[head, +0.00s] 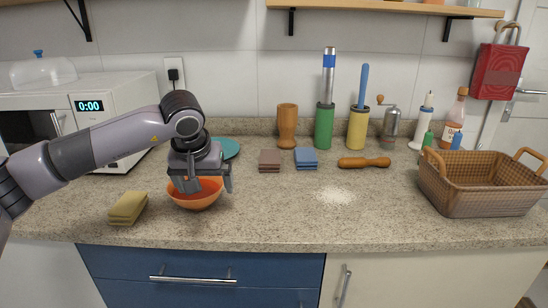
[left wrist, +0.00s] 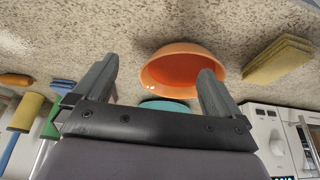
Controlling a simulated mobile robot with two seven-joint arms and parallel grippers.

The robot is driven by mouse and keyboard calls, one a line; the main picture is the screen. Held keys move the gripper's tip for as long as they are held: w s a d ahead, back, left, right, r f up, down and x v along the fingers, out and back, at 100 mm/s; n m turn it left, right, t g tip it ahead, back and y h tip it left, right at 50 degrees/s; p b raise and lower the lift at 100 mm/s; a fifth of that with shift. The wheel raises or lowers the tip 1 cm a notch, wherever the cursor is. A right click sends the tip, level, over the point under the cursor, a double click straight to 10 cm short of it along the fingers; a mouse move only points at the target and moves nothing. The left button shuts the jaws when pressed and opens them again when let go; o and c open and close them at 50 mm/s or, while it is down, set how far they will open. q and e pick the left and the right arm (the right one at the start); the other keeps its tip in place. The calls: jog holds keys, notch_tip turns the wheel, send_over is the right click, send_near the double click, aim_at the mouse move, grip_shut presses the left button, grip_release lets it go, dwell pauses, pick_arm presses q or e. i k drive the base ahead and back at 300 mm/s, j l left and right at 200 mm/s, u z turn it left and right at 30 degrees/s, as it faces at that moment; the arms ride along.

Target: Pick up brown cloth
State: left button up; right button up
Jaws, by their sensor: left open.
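The brown cloth (head: 269,160) is a small folded stack on the counter, left of the blue cloth (head: 306,158). My left gripper (head: 209,186) is open and empty, above the orange bowl (head: 196,201), to the left of the brown cloth and nearer the front. In the left wrist view the open fingers (left wrist: 155,82) have nothing between them that they hold, and the orange bowl (left wrist: 182,70) shows behind them. I cannot make out the brown cloth in that view. My right gripper is not in view.
A yellow folded cloth (head: 127,207) lies left of the bowl. A teal plate (head: 229,148) is behind my gripper. A wooden cup (head: 287,126) and green holder (head: 324,127) stand behind the cloths. A wicker basket (head: 484,190) is at the right.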

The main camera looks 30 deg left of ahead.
aim_at(269, 160)
jog(key=i, duration=0.9)
